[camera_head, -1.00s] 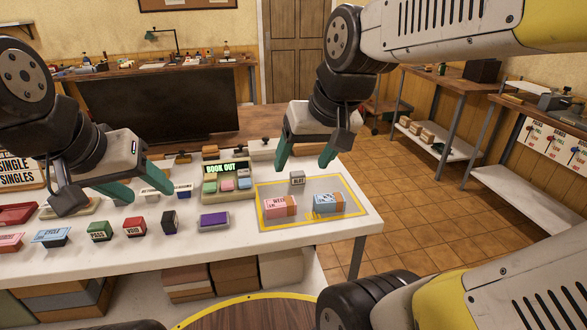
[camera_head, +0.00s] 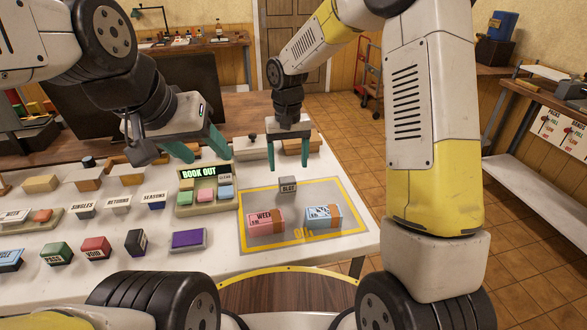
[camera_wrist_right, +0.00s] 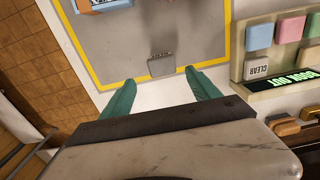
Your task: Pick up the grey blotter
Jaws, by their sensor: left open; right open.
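The grey blotter (camera_head: 288,185), a small block with a dark label, sits on the grey mat (camera_head: 342,238) near its back yellow border. It also shows in the right wrist view (camera_wrist_right: 161,66), just beyond and between the fingertips. My right gripper (camera_head: 288,157) is open and empty, above and behind the blotter with its fingers pointing down. In the right wrist view the same gripper (camera_wrist_right: 162,84) has its teal fingers spread either side of the blotter's line. My left gripper (camera_head: 201,150) is open and empty behind the BOOK OUT panel.
On the mat stand a pink block (camera_head: 265,221) and a blue block (camera_head: 322,217), both in front of the blotter. The BOOK OUT panel (camera_head: 206,196) with coloured keys is left of the mat. A purple pad (camera_head: 189,240) and several stamp blocks fill the table's left.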

